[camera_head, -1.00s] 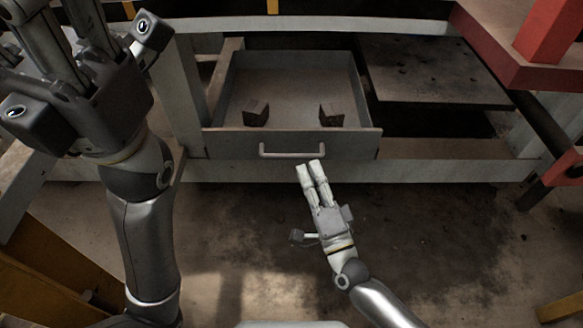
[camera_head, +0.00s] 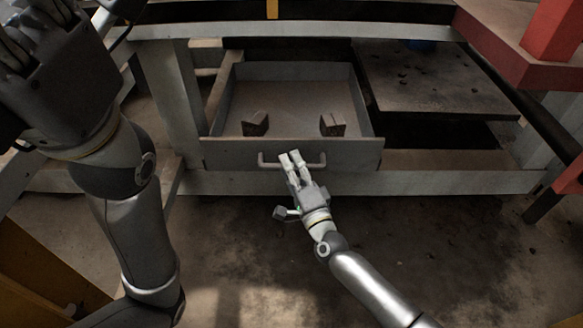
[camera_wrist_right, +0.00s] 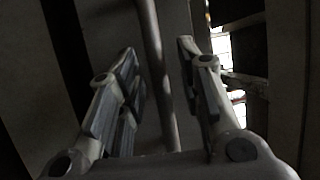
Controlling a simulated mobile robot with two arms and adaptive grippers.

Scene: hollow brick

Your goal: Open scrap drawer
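The drawer (camera_head: 350,153) under the workbench stands pulled out, with its inside visible from above. Its pale bar handle (camera_head: 268,164) is on the front panel. My right gripper (camera_head: 291,157) is at the middle of the handle. In the right wrist view, the handle bar (camera_wrist_right: 154,55) runs between the two fingers of the right gripper (camera_wrist_right: 157,52), which are apart with gaps beside the bar. My left gripper (camera_head: 30,30) is raised at the upper left, away from the drawer. Its fingertips are cut off by the picture edge.
Two small dark brown blocks (camera_head: 255,123) (camera_head: 333,124) lie in the drawer. A dark, dirty shelf board (camera_head: 430,85) is right of it. A red structure (camera_head: 530,55) stands at the right. The stained floor (camera_head: 440,250) in front is clear.

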